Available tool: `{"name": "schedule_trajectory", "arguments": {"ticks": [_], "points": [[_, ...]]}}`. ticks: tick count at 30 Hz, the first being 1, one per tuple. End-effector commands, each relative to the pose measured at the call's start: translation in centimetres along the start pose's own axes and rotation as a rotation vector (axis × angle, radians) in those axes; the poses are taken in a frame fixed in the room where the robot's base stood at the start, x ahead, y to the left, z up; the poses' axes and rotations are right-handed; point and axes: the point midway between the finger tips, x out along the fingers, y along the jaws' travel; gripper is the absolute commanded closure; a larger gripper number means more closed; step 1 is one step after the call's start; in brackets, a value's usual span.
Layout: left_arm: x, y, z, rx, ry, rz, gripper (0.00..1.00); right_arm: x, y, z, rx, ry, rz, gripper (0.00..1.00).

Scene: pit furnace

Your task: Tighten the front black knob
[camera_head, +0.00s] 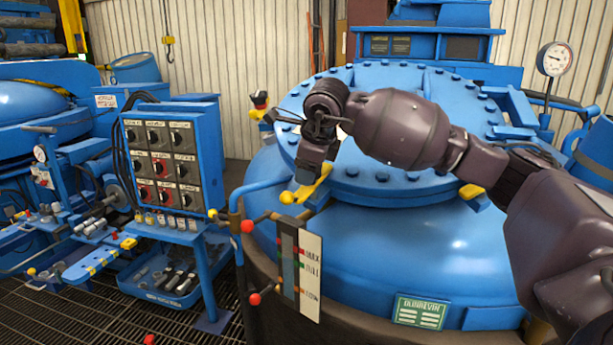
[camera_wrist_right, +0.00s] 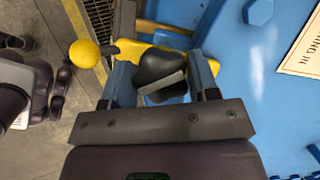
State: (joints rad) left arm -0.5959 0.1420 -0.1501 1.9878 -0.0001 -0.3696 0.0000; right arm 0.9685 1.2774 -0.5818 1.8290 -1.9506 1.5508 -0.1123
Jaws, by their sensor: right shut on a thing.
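The front black knob (camera_wrist_right: 162,78) shows in the right wrist view, between the two fingers of my right gripper (camera_wrist_right: 164,90). It sits over a yellow bracket (camera_wrist_right: 228,78) at the blue furnace lid's edge. In the head view my right gripper (camera_head: 311,176) reaches down at the lid's front left rim, beside the yellow bracket (camera_head: 312,190). The gripper is shut on the knob and hides it in that view. My left gripper does not show in either view.
The round blue lid (camera_head: 400,165) has bolts around its rim. A yellow ball (camera_wrist_right: 84,54) is close to the left finger. A level gauge with red-ended handles (camera_head: 310,265) stands below the gripper. A switch panel (camera_head: 163,160) stands to the left. A pressure gauge (camera_head: 554,59) is behind right.

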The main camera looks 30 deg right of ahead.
Motion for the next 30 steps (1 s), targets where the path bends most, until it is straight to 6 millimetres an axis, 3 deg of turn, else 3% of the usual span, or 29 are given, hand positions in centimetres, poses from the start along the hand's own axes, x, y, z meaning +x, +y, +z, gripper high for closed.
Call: {"name": "schedule_trajectory", "arguments": {"ticks": [13,30], "points": [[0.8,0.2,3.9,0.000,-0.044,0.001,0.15,0.3,0.0,0.0,0.388,0.002,-0.130,0.69],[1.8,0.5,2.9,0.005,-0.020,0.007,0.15,0.0,-0.1,0.0,0.666,0.001,-0.223,0.69]]}}
